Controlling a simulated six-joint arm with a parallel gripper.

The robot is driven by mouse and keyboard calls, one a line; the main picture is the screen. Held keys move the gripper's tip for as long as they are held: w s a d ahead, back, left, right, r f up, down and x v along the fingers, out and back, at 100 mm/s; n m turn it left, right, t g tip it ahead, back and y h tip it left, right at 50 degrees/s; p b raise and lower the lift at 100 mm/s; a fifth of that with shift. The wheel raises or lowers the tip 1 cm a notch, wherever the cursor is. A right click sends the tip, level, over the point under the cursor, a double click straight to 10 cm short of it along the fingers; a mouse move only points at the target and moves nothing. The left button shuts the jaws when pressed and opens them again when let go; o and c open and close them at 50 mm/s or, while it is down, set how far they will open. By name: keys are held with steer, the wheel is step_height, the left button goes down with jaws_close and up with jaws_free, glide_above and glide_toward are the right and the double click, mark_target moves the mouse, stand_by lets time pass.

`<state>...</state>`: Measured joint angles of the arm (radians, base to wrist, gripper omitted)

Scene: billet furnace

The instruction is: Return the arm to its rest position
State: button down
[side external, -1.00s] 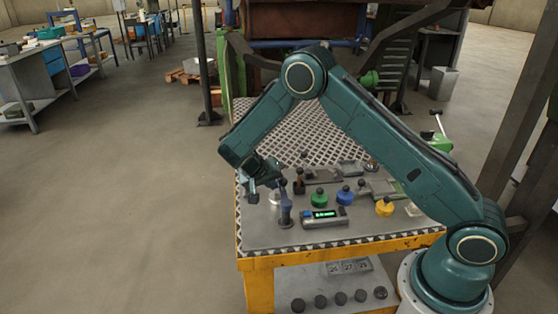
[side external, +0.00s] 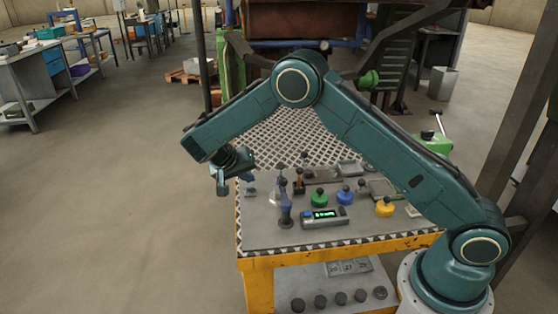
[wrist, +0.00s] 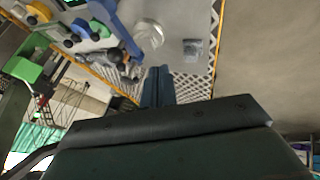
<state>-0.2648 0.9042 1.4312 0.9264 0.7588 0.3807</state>
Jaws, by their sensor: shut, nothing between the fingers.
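My gripper (side external: 222,186) is at the left in the side external view, raised beside the left edge of the workbench (side external: 262,236). It points downward and is shut and empty. In the wrist view its closed fingers (wrist: 158,88) show at the centre, over the bench top. My teal arm is bent, with its elbow high above the bench.
On the bench stand a blue-handled tool (side external: 286,212), a green knob (side external: 319,198), a blue knob (side external: 345,195), a yellow knob (side external: 384,207) and a box with a lit green display (side external: 324,216). The furnace (side external: 302,20) is behind. Open floor lies left.

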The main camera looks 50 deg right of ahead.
steer(key=v, duration=0.3)
steer(key=shift+w+a+r, duration=0.1)
steer(key=shift+a+r, duration=0.05)
steer(key=shift+r, duration=0.05)
steer(key=s+d+r+n+t+y, duration=0.1)
steer(key=s+r+n+y, duration=0.1)
steer(key=s+r, duration=0.6)
steer(key=s+d+r+n+t+y, duration=0.2)
steer(key=s+r, duration=0.4)
steer(key=r, duration=0.4)
steer(key=s+a+n+t+y, duration=0.1)
steer(key=s+n, duration=0.1)
steer(key=s, duration=0.8)
steer(key=s+a+r+n+t+y, duration=0.1)
steer(key=s+a+n+y, duration=0.1)
steer(key=s, duration=0.9)
steer(key=shift+a+n+t, duration=0.3)
steer(key=shift+a+n, duration=0.05)
steer(key=shift+n, duration=0.15)
